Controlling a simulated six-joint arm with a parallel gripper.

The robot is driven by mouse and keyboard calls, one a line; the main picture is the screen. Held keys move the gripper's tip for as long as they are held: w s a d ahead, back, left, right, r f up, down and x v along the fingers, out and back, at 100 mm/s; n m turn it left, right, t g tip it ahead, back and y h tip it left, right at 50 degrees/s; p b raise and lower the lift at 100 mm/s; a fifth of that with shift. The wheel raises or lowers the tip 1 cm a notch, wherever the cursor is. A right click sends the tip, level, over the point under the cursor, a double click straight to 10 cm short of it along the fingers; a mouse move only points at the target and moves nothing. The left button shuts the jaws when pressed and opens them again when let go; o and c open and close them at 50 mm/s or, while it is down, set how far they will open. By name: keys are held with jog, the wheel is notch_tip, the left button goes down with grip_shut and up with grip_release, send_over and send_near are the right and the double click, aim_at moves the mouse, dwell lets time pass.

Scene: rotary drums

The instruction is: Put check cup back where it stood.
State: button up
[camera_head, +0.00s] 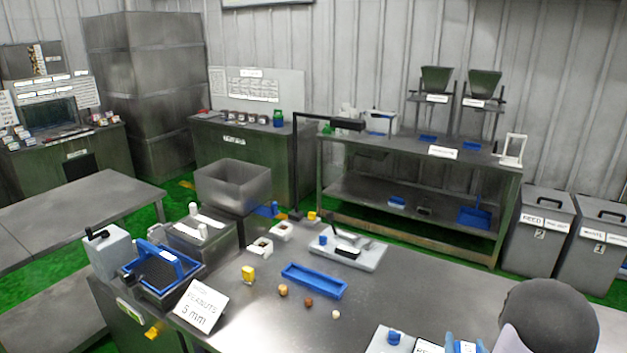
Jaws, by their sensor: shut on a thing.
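My gripper is not in view in the head view, so whatever it holds is not seen. No object is labelled as the check cup, and I cannot tell which one it is. Small cup-like pieces on the steel table (420,287) include a yellow one (248,274) left of a long blue tray (314,281). A small blue piece (323,240) is on a pale plate (358,258) with a black handled part. Another blue piece (394,338) is on a white board at the bottom edge.
A blue-framed sieve (165,270) and a sign reading "PEANUTS 5 mm" (201,305) stand at the left. Several small round nuts (308,301) lie in front of the tray. A dark rounded shape (550,312), apparently a head, and blue-gloved fingers fill the lower right. A black post (296,170) rises behind.

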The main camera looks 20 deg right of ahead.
jog(key=w+a+n+t+y, duration=0.1)
jog(key=w+a+n+y, duration=0.3)
jog(key=a, duration=0.3)
jog(key=w+a+n+t+y, duration=0.1)
jog(key=w+a+n+y, duration=0.2)
jog(key=a+n+y, duration=0.25)
jog(key=s+a+f+n+g+y, duration=0.1)
jog(key=a+f+n+y, duration=0.1)
jog(key=a, duration=0.4)
jog(key=s+a+f+n+g+y, duration=0.1)
jog(key=a+f+n+g+y, duration=0.1)
jog(key=a+y, duration=0.3)
jog(key=s+a+f+n+g+y, duration=0.2)
jog(key=a+f+n+y, duration=0.1)
jog(key=a, duration=0.5)
jog(key=shift+s+a+f+n+y, duration=0.1)
jog(key=shift+a+f+n+y, duration=0.15)
jog(key=shift+n, duration=0.3)
jog(key=shift+a+f+g, duration=0.1)
jog(key=shift+a+g, duration=0.2)
jog(key=shift+a, duration=0.1)
